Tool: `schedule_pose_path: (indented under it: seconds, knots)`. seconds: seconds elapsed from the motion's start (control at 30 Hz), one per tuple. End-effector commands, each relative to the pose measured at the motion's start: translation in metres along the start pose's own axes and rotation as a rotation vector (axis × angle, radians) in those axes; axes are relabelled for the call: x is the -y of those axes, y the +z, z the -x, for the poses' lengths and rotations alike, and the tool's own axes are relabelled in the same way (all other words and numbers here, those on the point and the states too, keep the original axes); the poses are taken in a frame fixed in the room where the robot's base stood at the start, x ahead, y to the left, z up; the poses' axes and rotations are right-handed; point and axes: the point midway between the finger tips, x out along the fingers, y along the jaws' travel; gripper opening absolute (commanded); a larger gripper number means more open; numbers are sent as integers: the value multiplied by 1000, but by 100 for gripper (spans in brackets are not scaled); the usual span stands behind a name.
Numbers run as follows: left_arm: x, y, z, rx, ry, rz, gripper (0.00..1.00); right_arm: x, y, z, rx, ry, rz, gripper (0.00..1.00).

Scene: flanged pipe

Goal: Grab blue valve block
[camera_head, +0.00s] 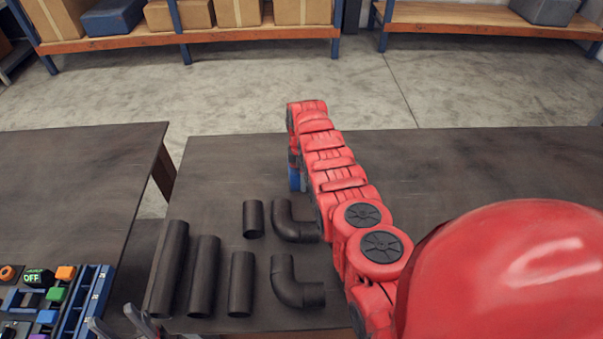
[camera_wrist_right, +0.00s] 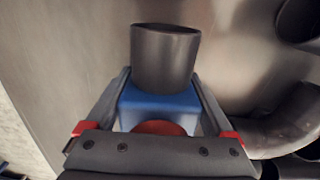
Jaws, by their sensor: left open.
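The blue valve block (camera_wrist_right: 160,104) sits between the two fingers of my right gripper (camera_wrist_right: 162,76) in the right wrist view. A black pipe-like stub (camera_wrist_right: 165,60) rises from it, and a red round part (camera_wrist_right: 160,128) shows on its near side. I cannot tell whether the fingers press on the block or only flank it. In the head view a small blue part of the block (camera_head: 294,179) shows beside my red right arm, which hides the rest. My left gripper (camera_head: 117,323) is open and empty at the lower left, near the table's front edge.
Black straight pipes (camera_head: 203,275) and black elbows (camera_head: 292,283) lie on the dark table (camera_head: 480,165) left of my right arm. A left table holds a panel of coloured blocks (camera_head: 50,295). Shelves with boxes (camera_head: 240,12) stand behind. The table's far right is clear.

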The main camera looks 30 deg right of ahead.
Motion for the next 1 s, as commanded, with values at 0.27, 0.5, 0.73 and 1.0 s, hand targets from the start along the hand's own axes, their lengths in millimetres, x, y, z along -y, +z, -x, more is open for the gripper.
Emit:
schedule_pose_path:
  seconds: [0.27,0.5,0.73,1.0]
  knots:
    - [0,0,0,0,0,0,50,0,0,0,0,0,0,15]
    - [0,0,0,0,0,0,50,0,0,1,0,1,0,0]
    - [0,0,0,0,0,0,50,-1,0,1,0,2,0,0]
    - [0,0,0,0,0,0,50,-2,0,11,0,4,0,0]
